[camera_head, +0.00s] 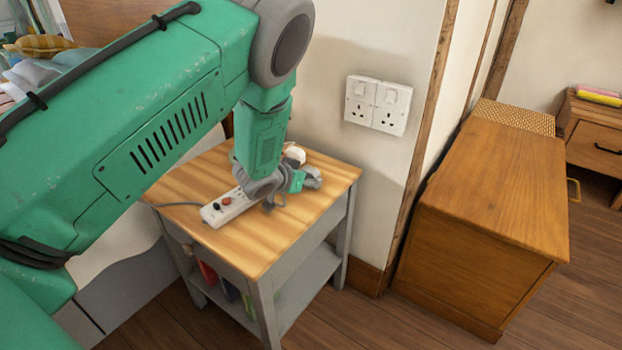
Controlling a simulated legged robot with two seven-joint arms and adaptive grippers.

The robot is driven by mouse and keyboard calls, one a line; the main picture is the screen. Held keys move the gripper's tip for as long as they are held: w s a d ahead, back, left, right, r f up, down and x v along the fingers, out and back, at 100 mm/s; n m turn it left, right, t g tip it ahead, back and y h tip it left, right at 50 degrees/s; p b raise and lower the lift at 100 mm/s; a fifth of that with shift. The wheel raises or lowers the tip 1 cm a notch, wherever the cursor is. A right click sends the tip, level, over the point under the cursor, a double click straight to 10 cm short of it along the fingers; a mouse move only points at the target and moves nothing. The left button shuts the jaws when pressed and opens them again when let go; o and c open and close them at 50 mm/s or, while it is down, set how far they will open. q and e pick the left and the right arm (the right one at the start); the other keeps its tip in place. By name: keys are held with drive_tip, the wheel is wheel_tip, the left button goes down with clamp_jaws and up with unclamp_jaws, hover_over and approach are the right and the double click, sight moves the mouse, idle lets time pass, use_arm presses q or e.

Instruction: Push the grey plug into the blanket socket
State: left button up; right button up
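My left gripper (285,190) is low over the strip's far end and hides that part. Small grey parts show around the fingers, but I cannot tell a grey plug from the gripper itself, nor whether the fingers hold anything. A white plug-like piece (294,155) shows just behind the gripper. My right gripper is out of view.
The grey side table (310,221) has a lower shelf with a few items. A double wall socket (377,105) is on the wall behind. A wooden cabinet (497,190) stands to the right. My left arm covers much of the left side. The tabletop's front is clear.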

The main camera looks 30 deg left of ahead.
sight(310, 173)
use_arm(q)
drive_tip(key=shift+c, duration=0.5)
drive_tip(key=shift+d+r+p, duration=0.35)
drive_tip(key=shift+d+r, duration=0.05)
drive_tip(key=shift+r, duration=0.15)
drive_tip(key=r+p, duration=0.5)
drive_tip(key=shift+a+r, duration=0.1)
drive_tip(key=shift+a, duration=0.2)
drive_tip(key=shift+d, duration=0.2)
drive_tip(key=shift+d, duration=0.1)
